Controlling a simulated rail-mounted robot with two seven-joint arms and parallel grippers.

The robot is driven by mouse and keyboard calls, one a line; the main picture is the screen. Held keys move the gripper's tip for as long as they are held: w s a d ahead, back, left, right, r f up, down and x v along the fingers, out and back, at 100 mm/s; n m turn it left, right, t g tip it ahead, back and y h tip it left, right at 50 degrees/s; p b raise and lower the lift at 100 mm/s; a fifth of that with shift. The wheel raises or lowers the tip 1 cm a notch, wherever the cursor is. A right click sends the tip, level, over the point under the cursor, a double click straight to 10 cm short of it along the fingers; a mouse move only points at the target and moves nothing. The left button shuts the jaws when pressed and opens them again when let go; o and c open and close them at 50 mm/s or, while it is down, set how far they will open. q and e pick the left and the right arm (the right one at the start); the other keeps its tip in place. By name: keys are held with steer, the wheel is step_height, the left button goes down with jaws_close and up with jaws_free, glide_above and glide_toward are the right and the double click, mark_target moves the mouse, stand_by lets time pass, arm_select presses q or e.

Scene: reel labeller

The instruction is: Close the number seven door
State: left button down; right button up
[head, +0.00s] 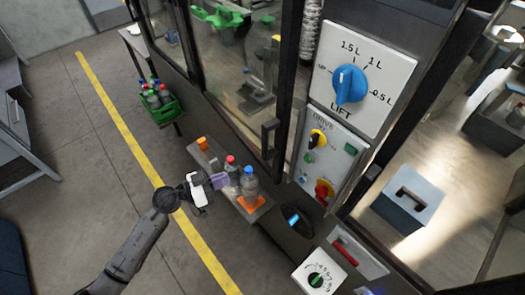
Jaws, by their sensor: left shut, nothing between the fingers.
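A glass door in a dark frame (287,75), with a black upright handle (268,137), is on the machine in the upper middle of the head view. I can read no number seven on it, and I cannot tell whether it is fully closed. My left gripper (219,181) is shut and empty, beside the small shelf, left of and below the handle and apart from it. My right gripper is not in view.
Bottles with red (231,165) and blue (249,183) caps stand on the shelf (222,190) below the handle. A lift dial panel (377,62) and a drive panel (325,158) are to the right. A green bottle crate (165,110) stands left.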

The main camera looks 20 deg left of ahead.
arm_select(q)
steer(key=w+a+t+y, duration=0.1)
steer(key=a+t, duration=0.1)
steer(key=b, duration=0.1)
glide_above(256, 151)
steer(key=s+d, duration=0.2)
steer(key=s, duration=0.2)
steer(key=shift+s+r+m+y, duration=0.2)
steer(key=shift+r+m+y, duration=0.1)
steer(key=shift+r+y, duration=0.15)
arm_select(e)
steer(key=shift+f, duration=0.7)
